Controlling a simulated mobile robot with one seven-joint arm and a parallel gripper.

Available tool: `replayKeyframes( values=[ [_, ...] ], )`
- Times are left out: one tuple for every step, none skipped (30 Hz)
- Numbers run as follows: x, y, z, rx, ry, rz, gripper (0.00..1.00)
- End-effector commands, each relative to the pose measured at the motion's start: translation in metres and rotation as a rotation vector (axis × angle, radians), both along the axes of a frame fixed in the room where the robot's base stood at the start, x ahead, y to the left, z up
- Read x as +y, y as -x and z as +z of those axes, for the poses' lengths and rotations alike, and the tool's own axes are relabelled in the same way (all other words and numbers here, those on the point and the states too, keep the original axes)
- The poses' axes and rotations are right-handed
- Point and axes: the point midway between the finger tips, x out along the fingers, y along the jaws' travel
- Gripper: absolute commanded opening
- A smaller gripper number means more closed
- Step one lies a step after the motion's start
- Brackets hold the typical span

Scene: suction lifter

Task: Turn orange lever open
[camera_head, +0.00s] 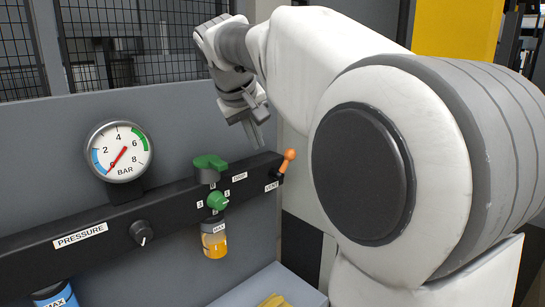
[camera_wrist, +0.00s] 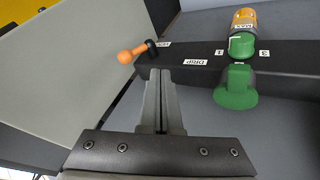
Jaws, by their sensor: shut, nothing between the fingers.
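The orange lever (camera_head: 287,160) sticks up and to the right from the right end of the black panel bar, above a small white label. It also shows in the wrist view (camera_wrist: 132,54), left of my fingertips, with its ball end pointing left. My gripper (camera_head: 259,144) is above the bar, a little left of the lever and apart from it. In the wrist view my gripper (camera_wrist: 160,74) has its fingers together with nothing between them, and the tips are close to the bar near the lever's black pivot.
A green knob (camera_head: 210,163) and a smaller green dial (camera_head: 218,200) sit left of the lever, over an amber bowl (camera_head: 214,242). The black bar (camera_head: 110,225) carries a pressure gauge (camera_head: 119,152) and a black knob (camera_head: 141,232). A wire mesh (camera_head: 130,45) stands behind the grey wall.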

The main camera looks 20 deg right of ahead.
Motion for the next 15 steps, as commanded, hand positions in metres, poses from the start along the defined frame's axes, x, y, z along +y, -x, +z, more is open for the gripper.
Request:
replayKeyframes(
  values=[
    [0.002, -0.001, 0.007, -0.014, 0.032, 0.021, 0.00],
    [0.003, -0.002, 0.010, -0.018, 0.045, 0.030, 0.00],
    [0.003, -0.003, 0.013, -0.022, 0.058, 0.037, 0.00],
    [0.002, -0.003, 0.013, -0.022, 0.064, 0.041, 0.00],
    [0.001, -0.004, 0.012, -0.022, 0.067, 0.042, 0.00],
    [0.000, -0.006, 0.009, -0.022, 0.068, 0.042, 0.00],
    [-0.002, -0.007, 0.007, -0.023, 0.068, 0.041, 0.00],
    [-0.004, -0.009, 0.004, -0.022, 0.067, 0.040, 0.00],
    [-0.007, -0.011, -0.002, -0.021, 0.066, 0.039, 0.00],
    [-0.009, -0.014, -0.006, -0.020, 0.066, 0.038, 0.00],
    [-0.012, -0.017, -0.011, -0.020, 0.065, 0.039, 0.00],
    [-0.015, -0.020, -0.018, -0.019, 0.065, 0.038, 0.00],
    [-0.018, -0.023, -0.023, -0.019, 0.065, 0.037, 0.00],
    [-0.021, -0.026, -0.029, -0.018, 0.065, 0.037, 0.00],
    [-0.025, -0.031, -0.036, -0.018, 0.065, 0.038, 0.00]
  ],
)
